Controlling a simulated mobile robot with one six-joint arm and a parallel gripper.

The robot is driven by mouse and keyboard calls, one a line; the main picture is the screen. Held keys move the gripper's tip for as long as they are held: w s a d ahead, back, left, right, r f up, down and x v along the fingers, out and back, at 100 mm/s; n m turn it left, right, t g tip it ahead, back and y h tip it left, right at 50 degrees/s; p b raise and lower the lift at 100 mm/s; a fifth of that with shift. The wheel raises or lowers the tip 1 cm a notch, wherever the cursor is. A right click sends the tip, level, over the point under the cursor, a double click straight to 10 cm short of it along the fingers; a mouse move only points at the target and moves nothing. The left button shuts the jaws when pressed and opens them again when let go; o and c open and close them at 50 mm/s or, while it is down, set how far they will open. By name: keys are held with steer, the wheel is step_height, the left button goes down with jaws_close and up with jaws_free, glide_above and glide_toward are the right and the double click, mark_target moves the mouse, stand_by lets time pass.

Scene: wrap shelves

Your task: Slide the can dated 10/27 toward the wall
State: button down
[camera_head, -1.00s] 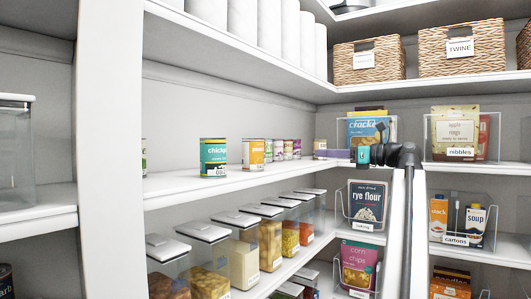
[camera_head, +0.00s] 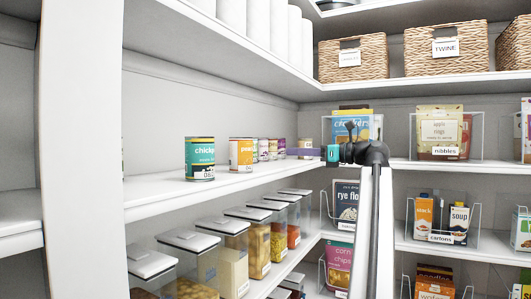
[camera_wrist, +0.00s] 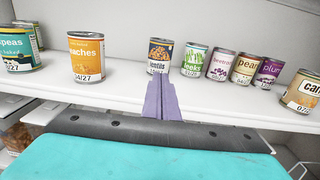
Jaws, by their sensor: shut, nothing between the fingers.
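My gripper (camera_wrist: 159,82) has its purple fingers shut with nothing between them. In the wrist view their tip points at the lower front of the lentils can (camera_wrist: 160,49); I cannot tell whether they touch. Left of it stand an orange peaches can (camera_wrist: 86,50), dated about 04/27, and a teal chickpeas can (camera_wrist: 17,48). Right of it are the leeks (camera_wrist: 194,58), beetroot (camera_wrist: 219,65), pears (camera_wrist: 244,69) and plums (camera_wrist: 268,72) cans. I cannot read 10/27 surely on any can. In the head view the gripper (camera_head: 294,152) reaches left over the shelf, near the small cans.
The cans stand upright on a white shelf (camera_head: 160,197) before a pale wall (camera_head: 190,105). A tan-labelled can (camera_wrist: 303,91) stands at the far right. Lidded containers (camera_head: 208,250) fill the shelf below. A clear bin with a crackers box (camera_head: 352,125) is behind my arm.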

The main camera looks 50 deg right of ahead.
steer(key=shift+w, duration=0.15)
steer(key=p+x, duration=0.4)
steer(key=x, duration=0.8)
steer(key=shift+a+r+p, duration=0.1)
steer(key=shift+a+p, duration=0.05)
steer(key=shift+p, duration=0.2)
steer(key=shift+w+a, duration=0.15)
steer(key=shift+w, duration=0.55)
steer(key=shift+p, duration=0.35)
